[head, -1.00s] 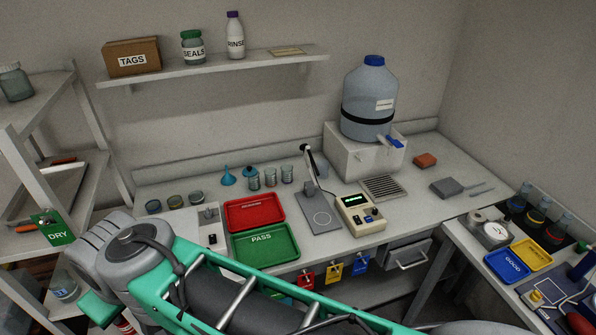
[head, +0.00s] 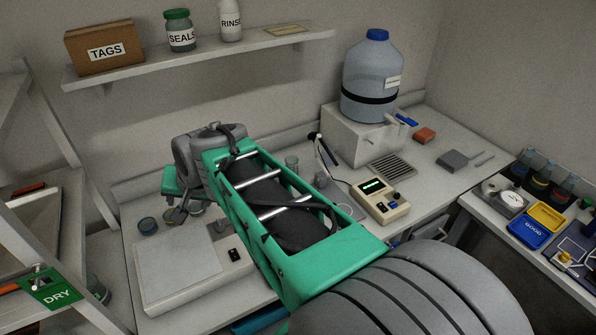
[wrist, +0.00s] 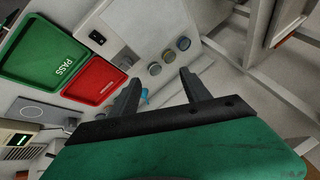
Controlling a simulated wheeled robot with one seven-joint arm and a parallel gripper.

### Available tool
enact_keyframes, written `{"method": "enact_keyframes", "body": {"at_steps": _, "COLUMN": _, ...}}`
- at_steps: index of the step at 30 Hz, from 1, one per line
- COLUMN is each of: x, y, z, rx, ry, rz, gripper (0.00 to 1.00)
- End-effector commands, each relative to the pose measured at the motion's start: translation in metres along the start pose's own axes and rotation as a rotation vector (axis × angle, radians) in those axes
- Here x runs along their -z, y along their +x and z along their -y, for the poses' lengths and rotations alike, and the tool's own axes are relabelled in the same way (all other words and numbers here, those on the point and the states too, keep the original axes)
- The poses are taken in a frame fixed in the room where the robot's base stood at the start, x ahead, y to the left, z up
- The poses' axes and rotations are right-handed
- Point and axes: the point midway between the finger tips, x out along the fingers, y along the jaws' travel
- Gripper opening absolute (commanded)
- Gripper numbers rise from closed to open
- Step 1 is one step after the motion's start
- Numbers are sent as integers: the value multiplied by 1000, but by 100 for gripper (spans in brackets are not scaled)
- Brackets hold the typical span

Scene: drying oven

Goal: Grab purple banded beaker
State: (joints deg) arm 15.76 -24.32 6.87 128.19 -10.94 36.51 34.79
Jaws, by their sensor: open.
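Three small round vessels stand in a row near the bench's left end. In the wrist view they are a bluish one (wrist: 183,43), a greenish one (wrist: 169,56) and a grey one (wrist: 154,69). The head view shows two of them, a bluish one (head: 148,226) and an amber one (head: 172,216). I cannot make out a purple band on any. My gripper (wrist: 161,80) is open and empty, its fingers apart and pointing toward the row. In the head view my gripper (head: 178,214) is above the bench beside them, partly hidden by my arm.
A white device with a black switch (head: 180,266) stands in front of the row. Green (wrist: 42,52) and red (wrist: 95,84) trays lie beside it in the wrist view. The shelf unit (head: 35,225) stands at left.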

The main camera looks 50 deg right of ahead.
Motion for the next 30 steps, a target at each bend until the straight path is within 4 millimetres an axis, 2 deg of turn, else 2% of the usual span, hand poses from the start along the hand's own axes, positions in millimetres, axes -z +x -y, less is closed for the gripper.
{"method": "enact_keyframes", "body": {"at_steps": 1, "x": 32, "y": 47, "z": -27, "rx": 17, "ry": 258, "rz": -28, "gripper": 55}}
{"method": "enact_keyframes", "body": {"at_steps": 2, "x": 54, "y": 66, "z": -39, "rx": 43, "ry": 421, "rz": -49, "gripper": 55}}
{"method": "enact_keyframes", "body": {"at_steps": 3, "x": 83, "y": 90, "z": -59, "rx": 86, "ry": 641, "rz": -73, "gripper": 55}}
{"method": "enact_keyframes", "body": {"at_steps": 5, "x": 123, "y": 124, "z": -99, "rx": 163, "ry": 974, "rz": -102, "gripper": 55}}
{"method": "enact_keyframes", "body": {"at_steps": 6, "x": 147, "y": 146, "z": -131, "rx": 225, "ry": 1199, "rz": -116, "gripper": 55}}
{"method": "enact_keyframes", "body": {"at_steps": 7, "x": 163, "y": 161, "z": -158, "rx": 278, "ry": 1367, "rz": -123, "gripper": 55}}
{"method": "enact_keyframes", "body": {"at_steps": 8, "x": 178, "y": 174, "z": -185, "rx": 337, "ry": 1530, "rz": -128, "gripper": 55}}
{"method": "enact_keyframes", "body": {"at_steps": 9, "x": 194, "y": 188, "z": -223, "rx": 419, "ry": 1739, "rz": -127, "gripper": 55}}
{"method": "enact_keyframes", "body": {"at_steps": 12, "x": 219, "y": 209, "z": -309, "rx": 633, "ry": 2165, "rz": -98, "gripper": 55}}
{"method": "enact_keyframes", "body": {"at_steps": 15, "x": 228, "y": 214, "z": -357, "rx": 784, "ry": 2399, "rz": -54, "gripper": 55}}
{"method": "enact_keyframes", "body": {"at_steps": 17, "x": 230, "y": 214, "z": -371, "rx": 833, "ry": 2466, "rz": -37, "gripper": 55}}
{"method": "enact_keyframes", "body": {"at_steps": 19, "x": 233, "y": 217, "z": -376, "rx": 859, "ry": 2501, "rz": -24, "gripper": 55}}
{"method": "enact_keyframes", "body": {"at_steps": 30, "x": 265, "y": 260, "z": -370, "rx": 858, "ry": 2507, "rz": -20, "gripper": 55}}
